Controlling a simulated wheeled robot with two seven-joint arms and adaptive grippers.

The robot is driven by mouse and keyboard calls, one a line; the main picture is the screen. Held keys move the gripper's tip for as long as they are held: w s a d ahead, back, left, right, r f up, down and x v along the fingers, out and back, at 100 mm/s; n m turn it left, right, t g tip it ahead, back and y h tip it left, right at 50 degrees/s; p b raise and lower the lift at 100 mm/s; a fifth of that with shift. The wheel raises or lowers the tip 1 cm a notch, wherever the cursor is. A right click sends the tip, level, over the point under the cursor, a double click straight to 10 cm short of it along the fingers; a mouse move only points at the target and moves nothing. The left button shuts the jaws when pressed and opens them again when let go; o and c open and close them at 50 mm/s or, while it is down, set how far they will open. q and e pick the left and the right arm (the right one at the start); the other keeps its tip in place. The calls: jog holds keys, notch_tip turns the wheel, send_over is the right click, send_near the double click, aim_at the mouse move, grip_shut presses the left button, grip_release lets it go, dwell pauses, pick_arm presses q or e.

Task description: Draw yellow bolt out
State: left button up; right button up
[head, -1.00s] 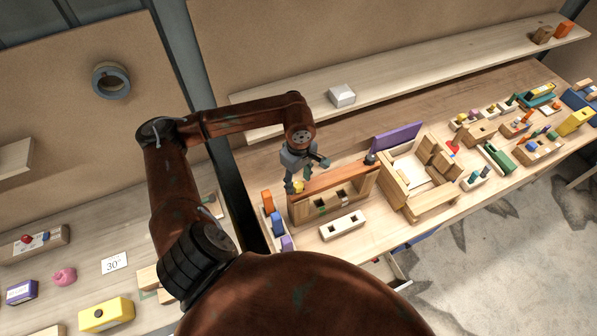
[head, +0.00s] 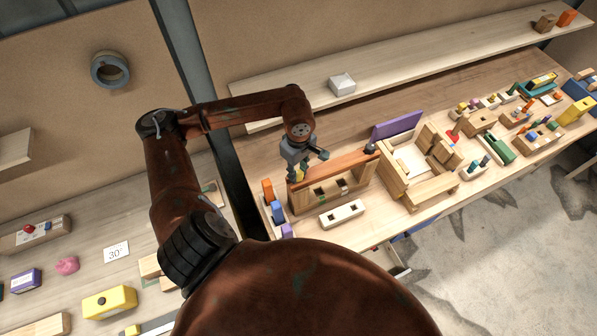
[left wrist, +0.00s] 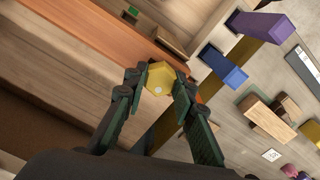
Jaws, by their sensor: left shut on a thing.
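The yellow bolt shows its six-sided head (left wrist: 160,80) in the left wrist view, between the two fingers of my left gripper (left wrist: 158,84). The gripper is shut on it. In the head view my left gripper (head: 298,174) is at the left end of the wooden stringer frame (head: 303,203), which has an orange-brown curved strip (head: 335,167) along its top. Only a little yellow shows there under the fingers. The bolt's shank is hidden, so I cannot tell how far it sits in the wood. My right gripper is not in view.
Orange and blue blocks (head: 277,211) stand just left of the frame. A wooden box assembly (head: 415,168) with a purple panel stands to the right. A shelf (head: 410,83) runs behind.

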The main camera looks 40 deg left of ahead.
pick_arm(q)
grip_shut()
jog(key=shift+f+n+b, duration=0.15)
jog(key=shift+n+b, duration=0.25)
jog(key=shift+n, duration=0.3)
jog(key=shift+n+b, duration=0.3)
jog(key=shift+n, duration=0.6)
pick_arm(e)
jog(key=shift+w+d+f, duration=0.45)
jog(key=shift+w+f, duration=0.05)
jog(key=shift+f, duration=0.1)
pick_arm(q)
jog(key=shift+n+b, duration=0.6)
jog(key=shift+n, duration=0.8)
jog(key=shift+r, duration=0.2)
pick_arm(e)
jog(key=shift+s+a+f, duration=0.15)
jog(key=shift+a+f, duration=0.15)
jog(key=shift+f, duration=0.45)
